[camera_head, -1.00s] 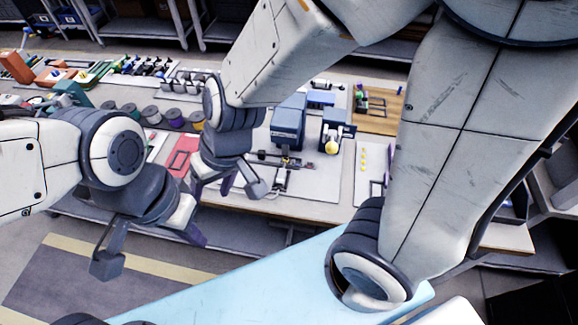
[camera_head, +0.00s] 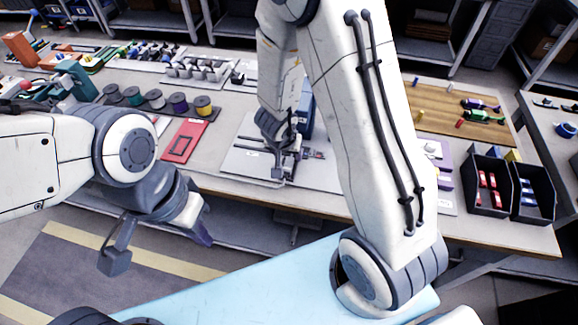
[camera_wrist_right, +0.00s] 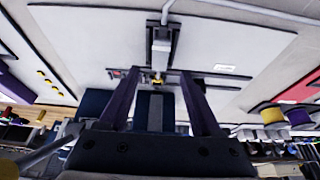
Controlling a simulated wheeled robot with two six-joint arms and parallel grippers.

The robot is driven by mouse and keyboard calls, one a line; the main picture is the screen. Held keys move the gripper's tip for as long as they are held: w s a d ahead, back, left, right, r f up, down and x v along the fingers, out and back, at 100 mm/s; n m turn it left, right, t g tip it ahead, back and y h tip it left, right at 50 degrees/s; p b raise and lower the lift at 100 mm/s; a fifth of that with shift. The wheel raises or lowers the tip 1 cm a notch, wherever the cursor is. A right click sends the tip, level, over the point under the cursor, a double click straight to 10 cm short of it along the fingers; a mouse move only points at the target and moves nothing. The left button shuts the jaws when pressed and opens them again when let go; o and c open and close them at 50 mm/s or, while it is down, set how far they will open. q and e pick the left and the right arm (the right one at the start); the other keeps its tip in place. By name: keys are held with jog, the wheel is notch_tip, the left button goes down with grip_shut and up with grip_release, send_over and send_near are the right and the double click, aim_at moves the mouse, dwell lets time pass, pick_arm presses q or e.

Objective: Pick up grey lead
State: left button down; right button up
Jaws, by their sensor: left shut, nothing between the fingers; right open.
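The grey lead (camera_wrist_right: 165,14) shows in the right wrist view as a thin cable at the top, running to a grey plug-like block (camera_wrist_right: 160,45) on a pale grey mat (camera_wrist_right: 90,40). In the head view the right gripper (camera_head: 283,168) is low over the mat. My left gripper (camera_head: 204,238) is shut and empty, in front of the table.
A red tray (camera_head: 183,140) and several spools (camera_head: 155,99) lie left of the mat. A blue device (camera_head: 305,115) is partly hidden behind my right arm. Black bins (camera_head: 489,182) and a wooden board (camera_head: 440,110) stand to the right.

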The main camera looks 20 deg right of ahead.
aim_at(289, 162)
jog(key=b+x, duration=0.2)
jog(key=x, duration=0.1)
jog(key=b+x, duration=0.1)
jog(key=shift+s+a+f, duration=0.1)
jog(key=shift+s+f, duration=0.15)
jog(key=shift+f, duration=0.15)
jog(key=shift+w+f, duration=0.15)
jog(key=shift+f, duration=0.05)
jog(key=shift+r, duration=0.1)
grip_shut()
